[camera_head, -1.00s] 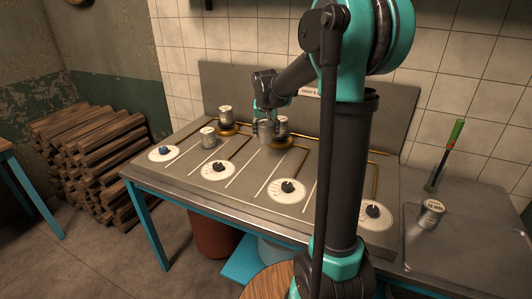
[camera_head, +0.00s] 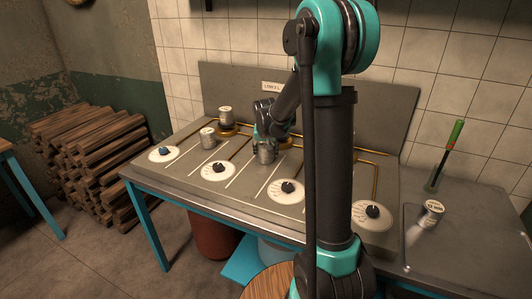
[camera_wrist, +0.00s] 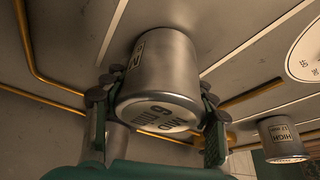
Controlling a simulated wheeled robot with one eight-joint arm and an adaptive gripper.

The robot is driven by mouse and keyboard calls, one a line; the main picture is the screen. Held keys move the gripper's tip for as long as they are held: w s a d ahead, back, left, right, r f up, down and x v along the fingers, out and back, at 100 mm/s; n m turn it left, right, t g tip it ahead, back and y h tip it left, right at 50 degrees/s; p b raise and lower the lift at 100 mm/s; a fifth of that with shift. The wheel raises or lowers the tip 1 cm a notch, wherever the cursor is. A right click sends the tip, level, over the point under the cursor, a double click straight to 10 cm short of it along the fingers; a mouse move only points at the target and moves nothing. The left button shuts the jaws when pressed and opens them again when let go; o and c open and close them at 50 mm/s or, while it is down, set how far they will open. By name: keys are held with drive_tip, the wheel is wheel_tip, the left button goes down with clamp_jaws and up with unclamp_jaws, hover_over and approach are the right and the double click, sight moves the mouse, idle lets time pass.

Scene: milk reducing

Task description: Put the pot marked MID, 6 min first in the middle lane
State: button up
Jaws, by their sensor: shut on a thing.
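My gripper (camera_head: 264,137) is shut on a grey metal pot (camera_head: 265,155). In the wrist view, the fingers (camera_wrist: 158,112) clasp both sides of this pot (camera_wrist: 165,65). Its lid reads MID, 6 MIN, upside down in that picture. The pot is over the middle of the grey lane board (camera_head: 235,187), among the pale lane lines. I cannot tell whether it touches the board. Another pot (camera_wrist: 118,142) is partly hidden behind my gripper in the wrist view.
A pot marked HIGH (camera_wrist: 283,138) stands off to one side. In the head view, one pot (camera_head: 208,138) stands on the left of the board and another (camera_head: 225,114) at the back left. A further pot (camera_head: 432,211) is on the right counter. White dials (camera_head: 287,190) line the front.

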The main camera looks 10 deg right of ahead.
drive_tip(key=o, duration=1.3)
drive_tip(key=shift+o, duration=0.2)
drive_tip(key=v, duration=1.2)
